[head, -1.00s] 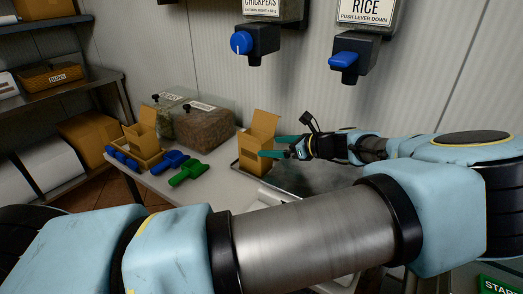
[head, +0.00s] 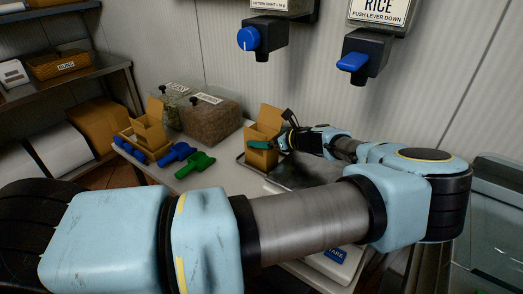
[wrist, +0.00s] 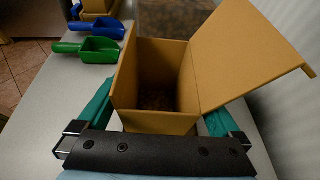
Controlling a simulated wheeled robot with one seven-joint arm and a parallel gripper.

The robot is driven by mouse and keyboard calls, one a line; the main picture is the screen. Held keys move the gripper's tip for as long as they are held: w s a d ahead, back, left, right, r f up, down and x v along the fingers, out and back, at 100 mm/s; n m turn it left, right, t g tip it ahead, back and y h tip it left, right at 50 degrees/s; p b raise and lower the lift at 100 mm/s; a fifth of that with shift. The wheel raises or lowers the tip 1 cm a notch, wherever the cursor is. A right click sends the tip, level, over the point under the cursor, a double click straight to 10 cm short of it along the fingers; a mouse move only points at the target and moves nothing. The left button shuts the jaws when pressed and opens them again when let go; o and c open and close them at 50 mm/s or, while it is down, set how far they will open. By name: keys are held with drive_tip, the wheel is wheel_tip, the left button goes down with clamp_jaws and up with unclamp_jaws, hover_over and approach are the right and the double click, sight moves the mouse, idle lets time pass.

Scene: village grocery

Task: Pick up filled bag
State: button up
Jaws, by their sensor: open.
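The filled bag is an upright tan cardboard-like bag (head: 262,145) with its top flap raised, standing on a metal tray at the counter's back. In the wrist view the bag (wrist: 158,122) is open at the top, with dark brown contents low inside. My gripper (head: 264,144) is open at the bag. In the wrist view its teal fingers lie on either side of the bag, one left and one right. The fingertips are hidden by the bag, and I cannot tell whether the fingers touch it.
A green scoop (head: 189,166) and a blue scoop (head: 172,153) lie on the counter left of the bag. A crate (head: 147,151) with another tan bag stands further left. Two clear bins, one of them brown-filled (head: 208,121), stand behind.

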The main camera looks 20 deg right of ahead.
drive_tip(key=shift+w+a+f, duration=0.25)
drive_tip(key=shift+w, duration=0.25)
